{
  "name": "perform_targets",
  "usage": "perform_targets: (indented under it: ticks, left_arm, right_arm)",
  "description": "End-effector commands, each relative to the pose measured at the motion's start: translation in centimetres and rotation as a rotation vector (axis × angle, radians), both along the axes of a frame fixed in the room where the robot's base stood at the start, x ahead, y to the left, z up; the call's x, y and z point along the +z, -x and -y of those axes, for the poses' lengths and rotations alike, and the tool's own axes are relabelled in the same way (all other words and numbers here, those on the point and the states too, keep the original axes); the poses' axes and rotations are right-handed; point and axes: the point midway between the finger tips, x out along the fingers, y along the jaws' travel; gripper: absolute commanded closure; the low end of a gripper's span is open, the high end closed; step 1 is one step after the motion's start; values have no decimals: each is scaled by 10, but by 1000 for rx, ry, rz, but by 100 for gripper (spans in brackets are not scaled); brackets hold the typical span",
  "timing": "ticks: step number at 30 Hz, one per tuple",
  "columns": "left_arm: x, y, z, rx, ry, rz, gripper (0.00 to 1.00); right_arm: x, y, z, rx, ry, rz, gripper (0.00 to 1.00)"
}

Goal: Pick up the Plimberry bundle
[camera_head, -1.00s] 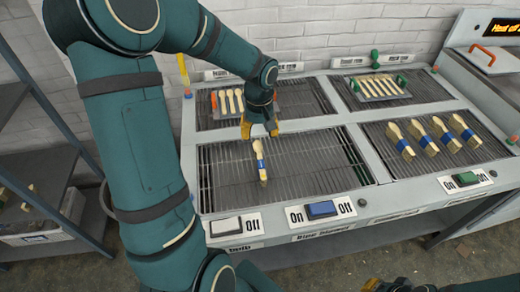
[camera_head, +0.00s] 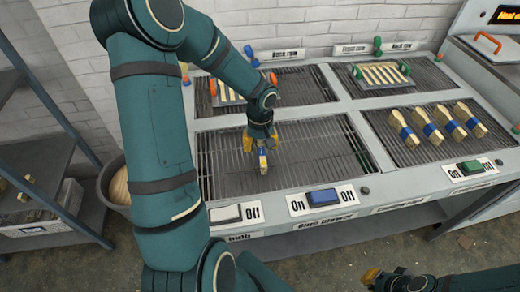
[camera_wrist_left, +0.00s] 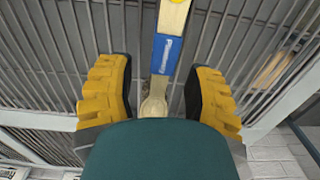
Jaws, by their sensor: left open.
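The Plimberry bundle (camera_head: 263,161) is wooden spoons with a blue band, lying on the front left grate; the band's print is too small to read surely. My left gripper (camera_head: 261,143) is over the bundle and hides part of it. In the left wrist view the blue band (camera_wrist_left: 165,55) and a spoon bowl (camera_wrist_left: 155,104) lie between the two yellow fingers, with gaps on both sides. The left gripper is open.
Several blue-banded bundles (camera_head: 432,131) lie on the front right grate. Racks of spoons stand on the back left and back right (camera_head: 382,74) grates. White, blue (camera_head: 323,196) and green (camera_head: 470,167) switches line the front edge. The front left grate is otherwise clear.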

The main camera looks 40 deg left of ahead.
Motion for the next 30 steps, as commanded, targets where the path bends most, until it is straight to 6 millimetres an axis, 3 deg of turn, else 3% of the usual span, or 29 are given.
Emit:
perform_targets:
  ticks: [4, 13, 14, 18, 30]
  left_arm:
    - [-18, 0, 0, 1, 1, -1, 48]
    - [-21, 0, 0, 1, -1, 1, 48]
    - [-21, 0, 0, 1, -1, 1, 52]
    - [-21, 0, 0, 1, -1, 1, 100]
    - [-21, 0, 0, 0, 0, 0, 100]
  right_arm:
    - [-6, -1, 0, -1, 0, 3, 100]
    - [-6, -1, 0, -1, 0, 3, 100]
    - [-6, -1, 0, -1, 0, 3, 100]
    - [-6, -1, 0, -1, 0, 3, 100]
    - [-6, -1, 0, -1, 0, 3, 100]
